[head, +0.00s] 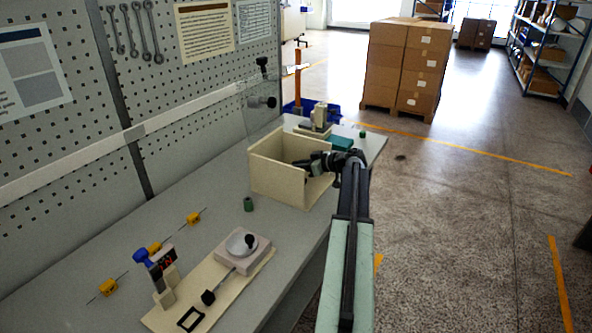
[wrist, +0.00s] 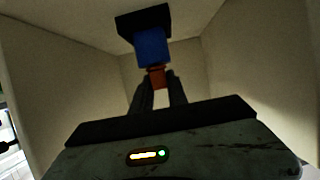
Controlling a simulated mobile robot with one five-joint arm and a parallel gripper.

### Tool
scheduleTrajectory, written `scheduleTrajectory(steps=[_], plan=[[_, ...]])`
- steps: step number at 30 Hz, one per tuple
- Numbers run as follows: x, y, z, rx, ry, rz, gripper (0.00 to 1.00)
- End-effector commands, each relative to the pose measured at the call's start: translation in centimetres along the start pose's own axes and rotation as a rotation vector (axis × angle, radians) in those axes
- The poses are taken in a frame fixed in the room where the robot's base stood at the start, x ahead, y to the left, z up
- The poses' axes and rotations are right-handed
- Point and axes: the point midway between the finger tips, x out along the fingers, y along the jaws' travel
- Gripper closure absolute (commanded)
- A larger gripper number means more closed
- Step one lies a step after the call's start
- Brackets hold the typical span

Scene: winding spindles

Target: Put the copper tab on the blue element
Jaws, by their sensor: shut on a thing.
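In the wrist view, my gripper (wrist: 157,82) is shut on a small copper-brown piece, the copper tab (wrist: 157,76). The blue element (wrist: 151,48) is straight beyond the tab, below a black block (wrist: 143,20). The tab and the blue element meet in the picture; I cannot tell whether they touch. In the head view, my gripper (head: 304,163) reaches into an open-sided beige box (head: 276,178) on the bench. The tab and the blue element cannot be made out there.
The box walls stand close around my gripper. A dark green cylinder (head: 248,204) stands in front of the box. A pegboard (head: 190,110) backs the bench.

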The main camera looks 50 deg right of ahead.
Motion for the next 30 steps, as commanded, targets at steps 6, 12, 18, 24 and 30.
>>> scheduleTrajectory(steps=[6, 12, 18, 24, 30], plan=[[0.1, 0.0, 0.3, 0.0, 0.0, 0.0, 0.59], [0.1, 0.0, 0.3, 0.0, 0.0, 0.001, 0.59], [-1.1, 0.1, -0.3, 0.001, 0.0, 0.003, 0.59], [-6.0, 0.0, -0.5, 0.003, 0.0, 0.004, 0.59], [-10.3, 0.1, -0.4, 0.002, 0.0, 0.003, 0.59]])
